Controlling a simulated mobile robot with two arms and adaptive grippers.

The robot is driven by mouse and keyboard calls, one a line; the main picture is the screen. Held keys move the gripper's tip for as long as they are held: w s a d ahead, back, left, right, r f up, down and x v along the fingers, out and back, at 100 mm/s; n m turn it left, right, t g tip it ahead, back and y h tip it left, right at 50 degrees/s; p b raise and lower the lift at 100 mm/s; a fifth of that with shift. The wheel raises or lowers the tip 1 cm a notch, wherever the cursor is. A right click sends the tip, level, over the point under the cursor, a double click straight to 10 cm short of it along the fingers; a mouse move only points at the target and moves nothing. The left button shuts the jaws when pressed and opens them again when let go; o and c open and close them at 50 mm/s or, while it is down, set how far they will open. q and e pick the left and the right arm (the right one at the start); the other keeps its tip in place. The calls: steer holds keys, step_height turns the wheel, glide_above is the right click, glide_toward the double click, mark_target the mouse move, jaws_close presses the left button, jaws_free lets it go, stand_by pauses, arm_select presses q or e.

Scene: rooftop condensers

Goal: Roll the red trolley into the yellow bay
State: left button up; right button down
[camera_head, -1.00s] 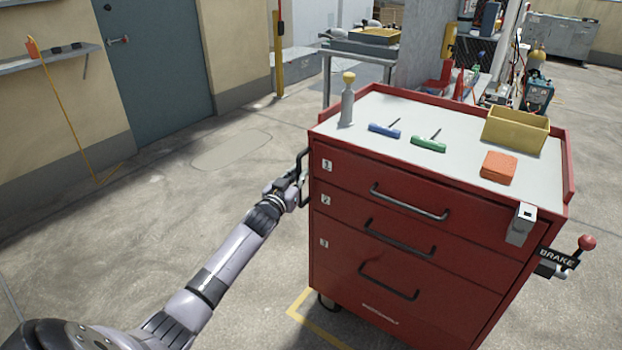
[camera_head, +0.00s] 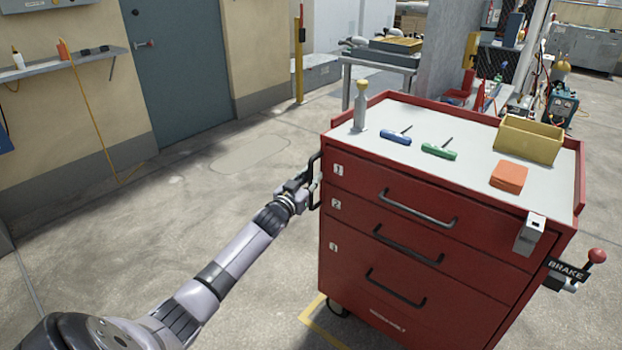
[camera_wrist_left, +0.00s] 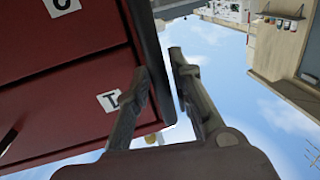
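The red trolley (camera_head: 430,240) stands at right of centre in the head view, with drawers facing me and a brake lever (camera_head: 592,262) with a red knob on its right side. A dark handle (camera_head: 314,180) is on its left side. My left gripper (camera_head: 303,190) is at this handle. In the left wrist view the fingers (camera_wrist_left: 160,85) are apart, with a dark bar between them and a narrow gap by the right finger. A yellow floor line (camera_head: 315,312) shows beside the trolley's front left wheel; whether it belongs to the yellow bay I cannot tell. My right gripper is out of view.
A bottle (camera_head: 361,106), two screwdrivers, a yellow bin (camera_head: 528,140) and an orange block (camera_head: 509,177) stand on the trolley top. Open concrete floor (camera_head: 170,220) lies to the left, up to a wall with a blue door (camera_head: 178,70). A table (camera_head: 375,68) stands behind.

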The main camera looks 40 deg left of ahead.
arm_select(q)
steer(key=shift+o, duration=1)
steer(key=shift+s+d+f, duration=0.15)
steer(key=shift+s+d, duration=0.05)
steer(key=shift+s, duration=0.25)
steer(key=s+d, duration=0.1)
steer(key=s, duration=1)
steer(key=shift+d, duration=0.3)
